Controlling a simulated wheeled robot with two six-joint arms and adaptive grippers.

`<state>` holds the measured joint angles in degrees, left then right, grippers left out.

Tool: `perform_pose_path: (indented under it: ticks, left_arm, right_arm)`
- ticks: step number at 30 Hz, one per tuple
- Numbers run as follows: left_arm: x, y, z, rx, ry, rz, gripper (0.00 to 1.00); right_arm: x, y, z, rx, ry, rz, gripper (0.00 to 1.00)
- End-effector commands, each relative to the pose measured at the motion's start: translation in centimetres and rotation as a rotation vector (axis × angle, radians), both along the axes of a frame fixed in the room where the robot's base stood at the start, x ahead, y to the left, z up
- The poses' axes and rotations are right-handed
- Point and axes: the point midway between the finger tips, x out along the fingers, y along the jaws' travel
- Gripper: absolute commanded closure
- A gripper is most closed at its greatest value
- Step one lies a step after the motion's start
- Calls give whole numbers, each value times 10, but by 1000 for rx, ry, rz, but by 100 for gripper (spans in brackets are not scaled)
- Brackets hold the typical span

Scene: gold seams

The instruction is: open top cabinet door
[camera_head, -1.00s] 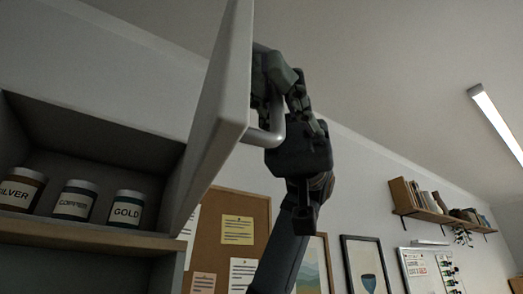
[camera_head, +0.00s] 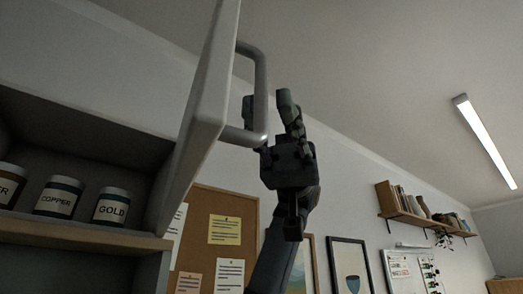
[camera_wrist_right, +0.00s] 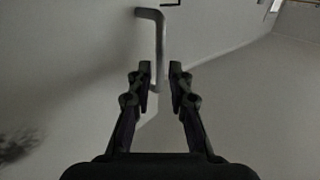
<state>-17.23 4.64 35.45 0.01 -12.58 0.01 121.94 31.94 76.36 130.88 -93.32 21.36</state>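The top cabinet door (camera_head: 202,85) stands swung open, seen nearly edge-on in the head view. Its metal bar handle (camera_head: 262,85) sticks out on the right side of the door. My right gripper (camera_head: 268,97) is open, with its fingers pointing up around the lower part of the handle but not closed on it. The open cabinet (camera_head: 85,125) shows at the left. My left gripper is not in view.
Jars labelled COPPER (camera_head: 58,197) and GOLD (camera_head: 111,207) stand on the cabinet shelf (camera_head: 80,236), with another cut off at the left. A cork board (camera_head: 243,205) and picture frames hang behind my right arm. A wall shelf (camera_head: 405,215) is far right.

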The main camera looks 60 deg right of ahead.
Motion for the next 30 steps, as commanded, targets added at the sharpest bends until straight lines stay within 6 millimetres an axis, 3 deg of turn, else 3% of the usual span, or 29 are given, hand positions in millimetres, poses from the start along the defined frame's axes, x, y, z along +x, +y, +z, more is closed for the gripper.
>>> perform_pose_path:
  ticks: [3,10,30]
  left_arm:
    - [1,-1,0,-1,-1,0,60]
    - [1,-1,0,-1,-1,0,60]
    - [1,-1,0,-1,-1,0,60]
  right_arm:
    - [5,-31,1,5,1,-2,81]
    - [13,-68,1,3,1,0,81]
    - [15,-74,0,1,0,-1,81]
